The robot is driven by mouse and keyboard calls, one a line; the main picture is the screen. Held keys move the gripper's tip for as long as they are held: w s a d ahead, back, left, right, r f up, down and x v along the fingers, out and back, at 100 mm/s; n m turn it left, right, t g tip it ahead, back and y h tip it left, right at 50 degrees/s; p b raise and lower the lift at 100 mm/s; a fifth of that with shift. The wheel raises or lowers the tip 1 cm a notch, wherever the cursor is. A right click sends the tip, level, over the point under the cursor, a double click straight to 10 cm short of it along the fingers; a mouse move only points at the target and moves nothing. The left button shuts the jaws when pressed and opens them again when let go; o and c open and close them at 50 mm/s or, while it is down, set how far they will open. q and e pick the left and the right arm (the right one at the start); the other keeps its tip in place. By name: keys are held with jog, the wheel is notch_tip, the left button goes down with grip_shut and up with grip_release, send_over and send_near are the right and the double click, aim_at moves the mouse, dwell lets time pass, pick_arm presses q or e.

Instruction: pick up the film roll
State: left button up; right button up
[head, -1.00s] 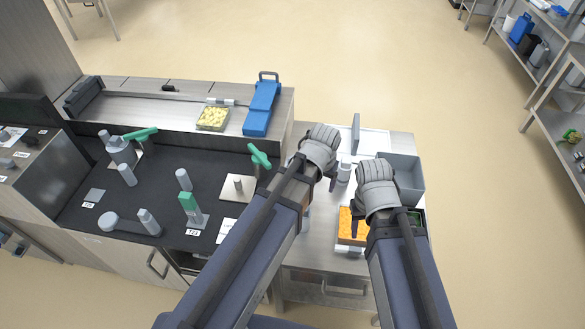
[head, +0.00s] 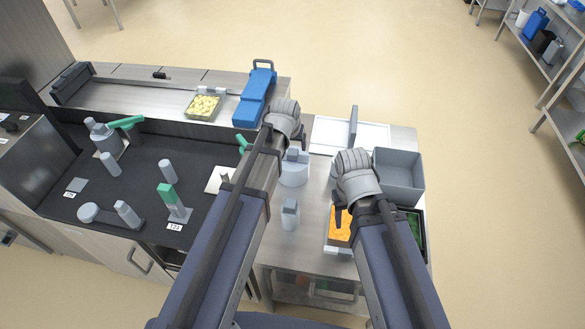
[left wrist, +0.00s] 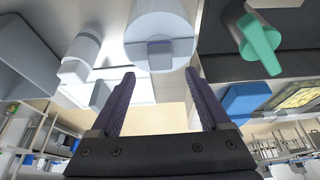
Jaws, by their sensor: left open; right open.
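The film roll, as best I can tell, is the wide pale cylinder (head: 293,174) with a grey block on top, standing on the steel table between my arms. It shows large at the top of the left wrist view (left wrist: 160,20). My left gripper (head: 285,122) is just behind and left of it in the head view. In the left wrist view its fingers (left wrist: 161,85) are apart with nothing between them, and the roll lies beyond their tips. My right gripper (head: 355,180) is open, to the right of the roll; its fingertips are mostly hidden.
A narrower pale cylinder (head: 290,216) stands nearer on the table. A grey bin (head: 400,176), an orange-filled tray (head: 340,226) and a white board (head: 372,137) with an upright plate are on the right. The dark counter (head: 110,190) on the left holds several fixtures.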

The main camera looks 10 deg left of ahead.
aim_at(293, 152)
pick_arm(q)
jog(key=shift+s+b+x, duration=0.15)
jog(key=shift+b+x, duration=1.15)
jog(key=shift+s+b+x, duration=0.15)
jog(key=shift+b+x, duration=1.1)
jog(key=shift+x, duration=0.05)
pick_arm(e)
jog(key=shift+f, duration=2.55)
pick_arm(q)
jog(key=shift+a, duration=0.1)
pick_arm(e)
jog(key=shift+r, duration=0.1)
pick_arm(q)
grip_shut()
